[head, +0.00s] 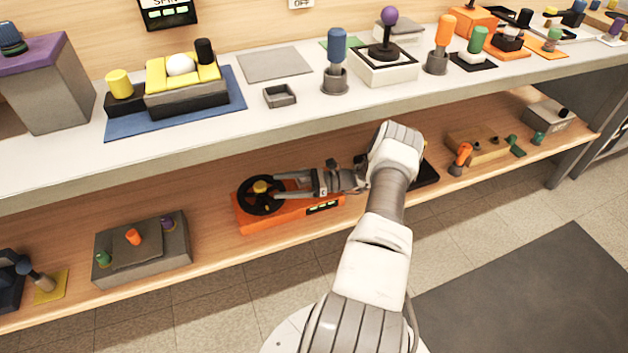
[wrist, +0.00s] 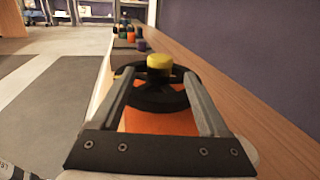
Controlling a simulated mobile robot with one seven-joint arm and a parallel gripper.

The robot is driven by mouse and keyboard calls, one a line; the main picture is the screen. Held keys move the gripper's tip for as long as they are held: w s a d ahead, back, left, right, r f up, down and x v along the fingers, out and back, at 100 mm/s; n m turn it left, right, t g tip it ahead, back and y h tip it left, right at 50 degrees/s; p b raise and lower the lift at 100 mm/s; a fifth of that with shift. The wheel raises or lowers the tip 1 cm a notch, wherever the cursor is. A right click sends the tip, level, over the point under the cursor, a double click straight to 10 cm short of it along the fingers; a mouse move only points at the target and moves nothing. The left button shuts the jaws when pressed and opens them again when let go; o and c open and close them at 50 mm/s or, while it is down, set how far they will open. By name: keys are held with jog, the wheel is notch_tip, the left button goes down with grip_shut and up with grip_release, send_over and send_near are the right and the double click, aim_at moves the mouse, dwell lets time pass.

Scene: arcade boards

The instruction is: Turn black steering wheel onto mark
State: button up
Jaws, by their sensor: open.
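The black steering wheel (head: 260,196) sits on the left part of an orange base (head: 284,217) on the lower wooden shelf. It has a yellow knob (head: 261,187), which also shows in the wrist view (wrist: 160,63). My gripper (head: 277,186) is open at the wheel's right side. In the wrist view the black wheel (wrist: 157,100) lies between and beyond my gripper's two fingers (wrist: 159,88), with the fingertips near its rim on both sides. I cannot tell whether they touch it. The mark cannot be made out.
The white upper shelf (head: 215,148) runs above my arm and carries several knobs and levers. A grey box (head: 143,255) with small knobs stands left of the orange base.

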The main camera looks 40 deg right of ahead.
jog(key=v, duration=1)
jog(key=shift+s+d, duration=0.2)
jog(key=shift+d, duration=0.05)
jog(key=shift+s, duration=0.1)
